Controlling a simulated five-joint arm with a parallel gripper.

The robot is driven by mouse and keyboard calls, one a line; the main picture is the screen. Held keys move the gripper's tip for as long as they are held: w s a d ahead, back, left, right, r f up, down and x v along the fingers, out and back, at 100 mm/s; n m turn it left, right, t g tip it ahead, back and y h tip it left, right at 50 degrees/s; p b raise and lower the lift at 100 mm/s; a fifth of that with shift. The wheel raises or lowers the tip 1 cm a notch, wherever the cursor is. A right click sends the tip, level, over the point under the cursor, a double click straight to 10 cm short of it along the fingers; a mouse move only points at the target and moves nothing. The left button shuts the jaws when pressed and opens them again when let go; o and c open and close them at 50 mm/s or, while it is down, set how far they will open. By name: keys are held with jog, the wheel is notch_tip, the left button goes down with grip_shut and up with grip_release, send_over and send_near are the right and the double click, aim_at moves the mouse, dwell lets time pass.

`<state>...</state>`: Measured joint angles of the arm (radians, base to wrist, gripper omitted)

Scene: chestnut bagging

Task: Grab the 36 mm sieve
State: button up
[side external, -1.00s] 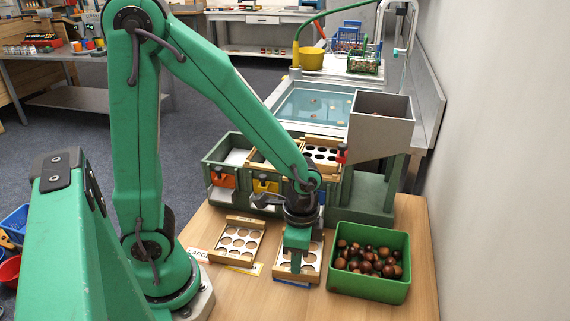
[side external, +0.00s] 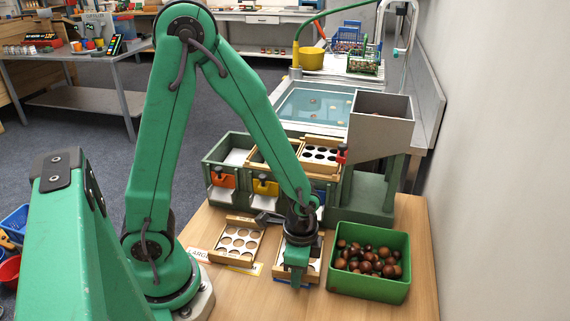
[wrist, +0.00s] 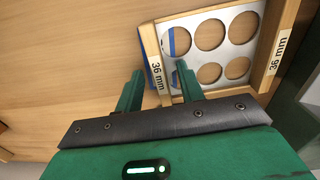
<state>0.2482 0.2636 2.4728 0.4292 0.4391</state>
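The 36 mm sieve, a wooden frame around a pale plate with round holes, lies on the wooden table; it shows in the wrist view (wrist: 225,51) with "36 mm" labels on two rails. In the side view the sieve (side external: 315,266) is partly hidden behind my gripper (side external: 296,278). In the wrist view my gripper (wrist: 158,69) is open. Its two fingers stand apart, one on each side of the sieve's left labelled rail. Whether either finger touches the rail I cannot tell.
Another holed sieve (side external: 219,250) lies to the left on a card. A green bin (side external: 368,288) of chestnuts stands close on the right. Behind are green bins with coloured latches, another sieve (side external: 305,168) on top and a grey hopper (side external: 381,126). The table front is bare.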

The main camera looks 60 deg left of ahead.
jog(key=shift+c, duration=0.5)
grip_shut()
jog(key=shift+r, duration=0.1)
jog(key=shift+w+r, duration=0.1)
jog(key=shift+r, duration=1.65)
jog(key=s+d+r, duration=0.7)
jog(key=s+d, duration=0.1)
jog(key=shift+s+r, duration=0.15)
jog(key=shift+s, duration=0.05)
jog(key=shift+d, duration=0.15)
jog(key=shift+r, duration=0.1)
